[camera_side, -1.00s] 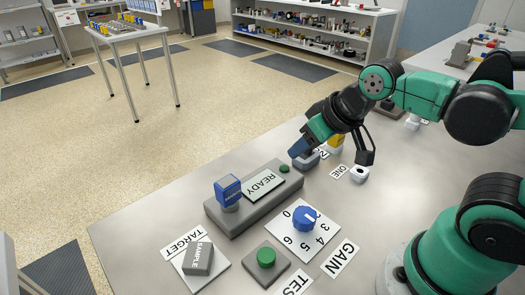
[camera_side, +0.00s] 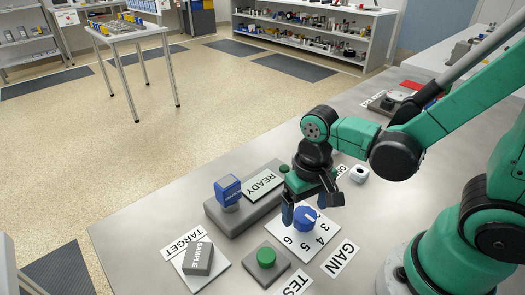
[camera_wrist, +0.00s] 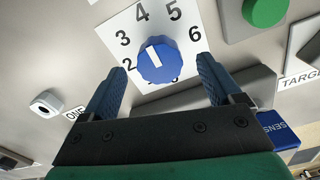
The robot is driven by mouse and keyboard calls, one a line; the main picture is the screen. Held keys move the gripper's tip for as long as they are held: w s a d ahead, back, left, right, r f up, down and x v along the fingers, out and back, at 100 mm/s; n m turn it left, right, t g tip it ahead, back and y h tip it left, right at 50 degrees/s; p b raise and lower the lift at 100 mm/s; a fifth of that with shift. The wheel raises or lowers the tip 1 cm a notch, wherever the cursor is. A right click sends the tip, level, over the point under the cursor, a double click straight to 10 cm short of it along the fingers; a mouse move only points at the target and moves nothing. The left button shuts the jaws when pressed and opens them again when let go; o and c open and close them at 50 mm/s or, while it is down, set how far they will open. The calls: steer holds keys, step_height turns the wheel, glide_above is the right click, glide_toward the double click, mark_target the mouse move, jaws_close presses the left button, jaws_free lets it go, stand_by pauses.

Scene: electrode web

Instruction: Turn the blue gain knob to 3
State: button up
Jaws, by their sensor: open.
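The blue gain knob (camera_side: 305,219) stands on a white dial card (camera_side: 322,241) marked with numbers. In the wrist view the knob (camera_wrist: 159,66) sits between the fingertips, with a gap on each side. Its white line points up and slightly left, toward the 3 and 4 side; I cannot tell the exact reading. My gripper (camera_side: 306,208) is open, pointing down at the knob, with one finger to either side. It also shows in the wrist view (camera_wrist: 161,69). The fingers and the gripper hide part of the dial.
A grey box with a READY display (camera_side: 264,183) and a blue stamp-like block (camera_side: 228,188) stands left of the dial. A green button (camera_side: 266,257) and a SAMPLE block (camera_side: 198,259) are nearer the front. A white ring-shaped part (camera_side: 359,173) lies behind right.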

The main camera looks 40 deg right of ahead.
steer(key=shift+f, duration=0.85)
steer(key=c, duration=1.3)
